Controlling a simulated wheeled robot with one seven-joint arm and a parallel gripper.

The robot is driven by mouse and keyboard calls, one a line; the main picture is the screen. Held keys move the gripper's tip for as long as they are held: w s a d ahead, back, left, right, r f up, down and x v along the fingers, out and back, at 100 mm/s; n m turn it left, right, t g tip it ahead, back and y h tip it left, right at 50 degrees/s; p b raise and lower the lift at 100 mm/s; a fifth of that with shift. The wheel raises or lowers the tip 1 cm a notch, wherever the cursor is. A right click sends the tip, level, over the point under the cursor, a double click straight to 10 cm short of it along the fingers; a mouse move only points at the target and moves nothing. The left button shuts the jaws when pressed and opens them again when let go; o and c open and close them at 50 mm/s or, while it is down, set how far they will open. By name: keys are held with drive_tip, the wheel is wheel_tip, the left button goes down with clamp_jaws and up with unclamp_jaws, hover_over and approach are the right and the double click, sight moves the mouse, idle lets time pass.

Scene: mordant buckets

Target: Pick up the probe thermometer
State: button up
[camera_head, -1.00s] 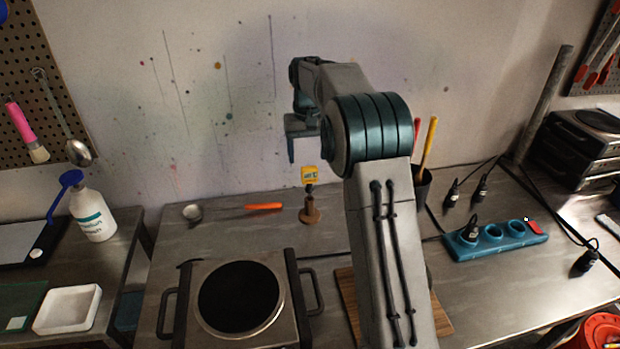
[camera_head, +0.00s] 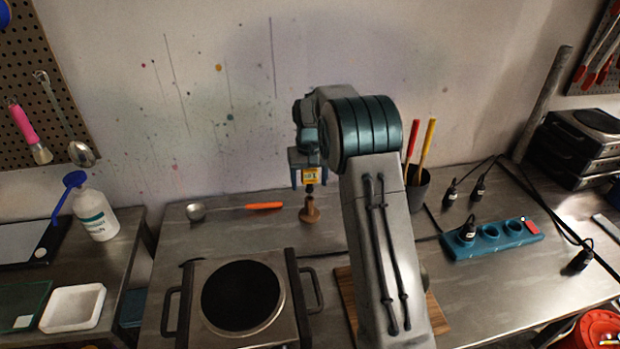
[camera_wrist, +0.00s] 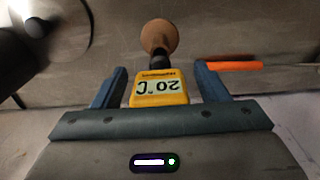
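The probe thermometer has a yellow head with a display, and it stands upright in a brown wooden holder (camera_head: 310,213) on the steel table. Its yellow head (camera_head: 311,175) shows just below my gripper (camera_head: 309,180) in the head view. In the wrist view the thermometer head (camera_wrist: 159,88) reads 20 °C and sits between the two blue fingers of my gripper (camera_wrist: 158,86). The fingers are open, with a gap visible on each side of the head. The wooden holder (camera_wrist: 160,36) shows beyond it, and the probe's tip is hidden in it.
A ladle with an orange handle (camera_head: 264,206) lies left of the holder. A hot plate (camera_head: 243,297) stands in front. A cup (camera_head: 418,190) with red and yellow sticks and a blue power strip (camera_head: 492,240) are to the right.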

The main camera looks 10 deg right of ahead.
drive_tip(key=c, duration=1)
drive_tip(key=shift+r, duration=0.1)
drive_tip(key=shift+r+b, duration=0.6)
drive_tip(key=shift+r, duration=8.45)
drive_tip(key=shift+p, duration=0.3)
